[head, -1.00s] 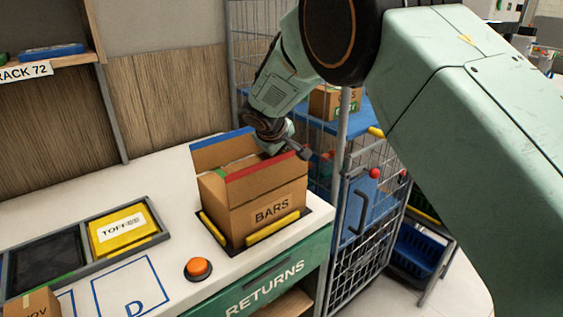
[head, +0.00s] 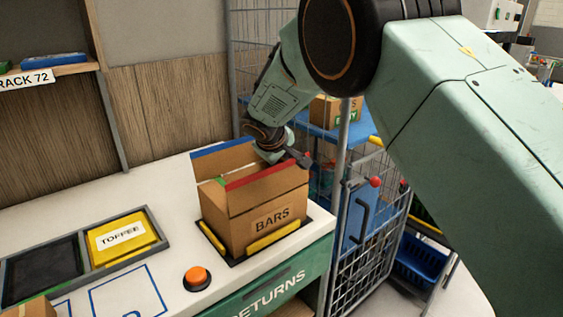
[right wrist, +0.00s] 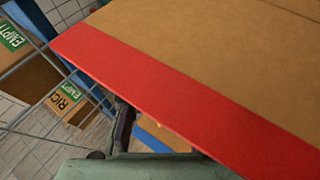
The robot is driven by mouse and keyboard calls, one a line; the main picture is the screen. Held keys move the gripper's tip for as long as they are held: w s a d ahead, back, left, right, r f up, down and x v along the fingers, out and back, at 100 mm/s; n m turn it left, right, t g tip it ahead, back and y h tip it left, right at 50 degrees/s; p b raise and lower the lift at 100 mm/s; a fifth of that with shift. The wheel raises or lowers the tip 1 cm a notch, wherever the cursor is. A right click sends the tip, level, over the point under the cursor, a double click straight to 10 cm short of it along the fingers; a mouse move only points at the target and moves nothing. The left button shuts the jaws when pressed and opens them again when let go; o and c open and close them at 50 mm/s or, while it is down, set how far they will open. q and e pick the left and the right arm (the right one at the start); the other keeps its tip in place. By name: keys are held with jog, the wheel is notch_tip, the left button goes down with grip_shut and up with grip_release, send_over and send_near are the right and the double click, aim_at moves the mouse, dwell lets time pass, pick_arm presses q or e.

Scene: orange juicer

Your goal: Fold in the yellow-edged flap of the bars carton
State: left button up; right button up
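The bars carton (head: 248,216) stands upright on the counter, its label facing me. Its blue-edged flap (head: 222,158) stands up at the back and its red-edged flap (head: 268,179) at the front. A small green edge (head: 220,180) shows inside at the left. The yellow-edged flap cannot be made out; my right gripper (head: 298,158) covers the carton's right end. That gripper is at the top right of the carton, by the end of the red edge; its opening is unclear. In the right wrist view the red-edged flap (right wrist: 190,95) fills much of the picture. My left gripper is out of view.
The carton sits between yellow strips (head: 272,236) on a dark base. A wire cage (head: 372,230) with a blue shelf and boxes stands close on the right.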

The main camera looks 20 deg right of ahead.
jog(key=v, duration=0.7)
jog(key=shift+s+r, duration=0.15)
jog(key=shift+a, duration=0.1)
